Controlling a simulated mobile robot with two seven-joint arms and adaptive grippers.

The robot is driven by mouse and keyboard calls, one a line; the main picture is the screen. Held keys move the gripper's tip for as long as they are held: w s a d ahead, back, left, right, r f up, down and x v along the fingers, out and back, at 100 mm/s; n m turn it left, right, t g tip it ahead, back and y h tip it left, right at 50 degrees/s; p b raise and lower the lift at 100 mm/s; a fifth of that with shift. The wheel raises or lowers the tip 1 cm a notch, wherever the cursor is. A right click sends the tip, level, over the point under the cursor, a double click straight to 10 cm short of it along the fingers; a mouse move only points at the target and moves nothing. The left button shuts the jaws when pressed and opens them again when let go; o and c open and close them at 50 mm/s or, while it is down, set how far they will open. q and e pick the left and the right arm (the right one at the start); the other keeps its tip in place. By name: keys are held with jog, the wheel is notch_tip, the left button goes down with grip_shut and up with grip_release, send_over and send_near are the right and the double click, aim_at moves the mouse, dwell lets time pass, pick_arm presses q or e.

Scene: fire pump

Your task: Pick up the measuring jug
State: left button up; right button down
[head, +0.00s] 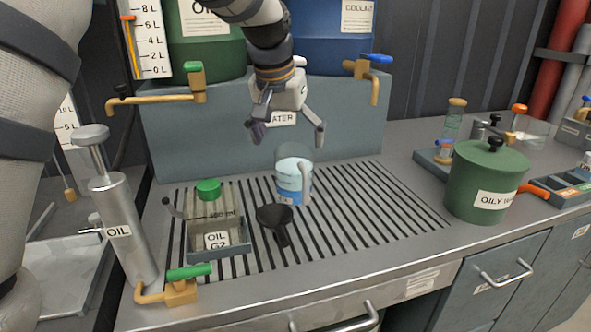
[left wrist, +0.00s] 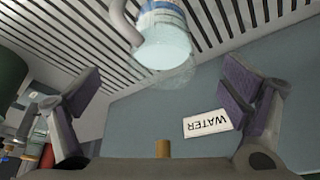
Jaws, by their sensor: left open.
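The measuring jug (head: 293,181) is clear, with a pale liquid and a blue band, and stands upright on the slotted drain grate (head: 352,205). Its handle is on the right side in the head view. My left gripper (head: 288,131) is open and empty, above and slightly behind the jug, in front of the panel with the WATER label. In the left wrist view the jug (left wrist: 163,35) shows at the top centre, beyond the spread fingers (left wrist: 160,95). The jug is apart from the fingers. My right gripper is not in view.
A black funnel (head: 274,217) lies just left of the jug. An oil container with a green cap (head: 208,187) sits in a tray further left. A green oily waste can (head: 484,182) stands at right. Brass taps (head: 362,70) stick out above the grate.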

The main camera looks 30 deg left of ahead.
aim_at(292, 161)
pick_arm(q)
jog(key=x, duration=0.6)
jog(key=shift+s+d+f+b, duration=0.2)
jog(key=shift+s+f+b, duration=0.05)
jog(key=shift+f+b, duration=0.1)
jog(key=x, duration=0.4)
jog(key=shift+s+a+f, duration=0.15)
jog(key=shift+a+f, duration=0.05)
jog(key=shift+f, duration=0.3)
jog(key=shift+r, duration=0.15)
jog(key=c, duration=1.9)
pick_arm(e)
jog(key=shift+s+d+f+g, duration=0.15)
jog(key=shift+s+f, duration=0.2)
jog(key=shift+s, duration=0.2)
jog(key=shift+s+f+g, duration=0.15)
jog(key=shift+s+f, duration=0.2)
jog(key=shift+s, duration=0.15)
